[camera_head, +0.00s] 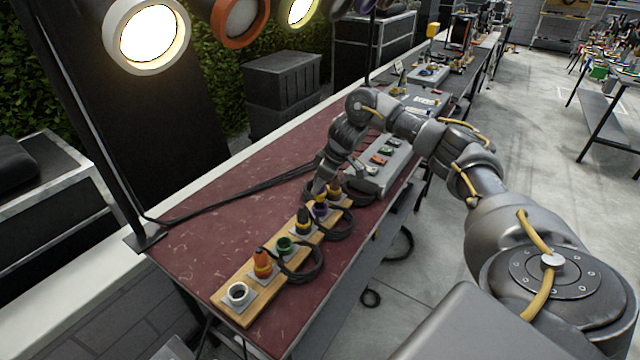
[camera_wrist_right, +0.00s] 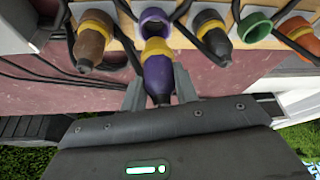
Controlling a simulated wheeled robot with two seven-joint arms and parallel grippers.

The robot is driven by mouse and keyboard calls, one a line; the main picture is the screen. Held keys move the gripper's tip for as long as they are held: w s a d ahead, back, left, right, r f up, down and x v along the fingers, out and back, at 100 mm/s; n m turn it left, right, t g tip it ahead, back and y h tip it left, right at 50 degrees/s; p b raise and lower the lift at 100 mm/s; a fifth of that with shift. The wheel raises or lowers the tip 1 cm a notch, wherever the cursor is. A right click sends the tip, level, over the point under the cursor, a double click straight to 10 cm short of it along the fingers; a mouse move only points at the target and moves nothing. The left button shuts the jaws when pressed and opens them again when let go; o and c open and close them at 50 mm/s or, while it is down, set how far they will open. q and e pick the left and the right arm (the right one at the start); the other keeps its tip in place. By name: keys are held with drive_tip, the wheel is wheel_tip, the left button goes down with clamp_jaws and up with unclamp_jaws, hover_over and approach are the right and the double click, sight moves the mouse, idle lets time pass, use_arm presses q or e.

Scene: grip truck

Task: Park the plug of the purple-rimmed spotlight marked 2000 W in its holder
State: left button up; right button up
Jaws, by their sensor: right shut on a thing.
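A purple plug with a yellow collar (camera_wrist_right: 158,76) is between the fingers of my right gripper (camera_wrist_right: 160,92), which is shut on it. In the right wrist view the collar end overlaps the near edge of a purple ring-shaped holder (camera_wrist_right: 155,17). The ring's opening shows above the collar, and I cannot tell whether they touch. In the head view my right gripper (camera_head: 320,188) is over the far part of the wooden holder strip (camera_head: 222,300), with the purple plug (camera_head: 320,209) small below it. No 2000 W marking is legible. My left gripper is out of view.
A brown plug (camera_wrist_right: 93,40) and a black plug (camera_wrist_right: 211,40) stand close on either side. A green holder (camera_wrist_right: 256,25) and a white-ringed holder (camera_head: 238,293) look empty. An orange plug (camera_head: 262,262) sits between them. Dark cables loop beside the strip. Lit spotlights (camera_head: 147,35) hang above.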

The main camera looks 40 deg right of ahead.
sight(323, 192)
drive_tip(key=shift+r, duration=0.1)
drive_tip(key=shift+f, duration=0.6)
idle(0.4)
drive_tip(key=shift+f+p, duration=0.1)
drive_tip(key=shift+p, duration=0.65)
idle(0.6)
drive_tip(key=shift+f+p, duration=0.1)
drive_tip(key=shift+p, duration=0.2)
drive_tip(key=shift+f+b, duration=0.4)
drive_tip(key=shift+f, duration=1.3)
idle(0.5)
drive_tip(key=o, duration=1.1)
drive_tip(key=shift+o, duration=0.6)
drive_tip(key=shift+s, duration=0.1)
drive_tip(key=shift+o, duration=1.2)
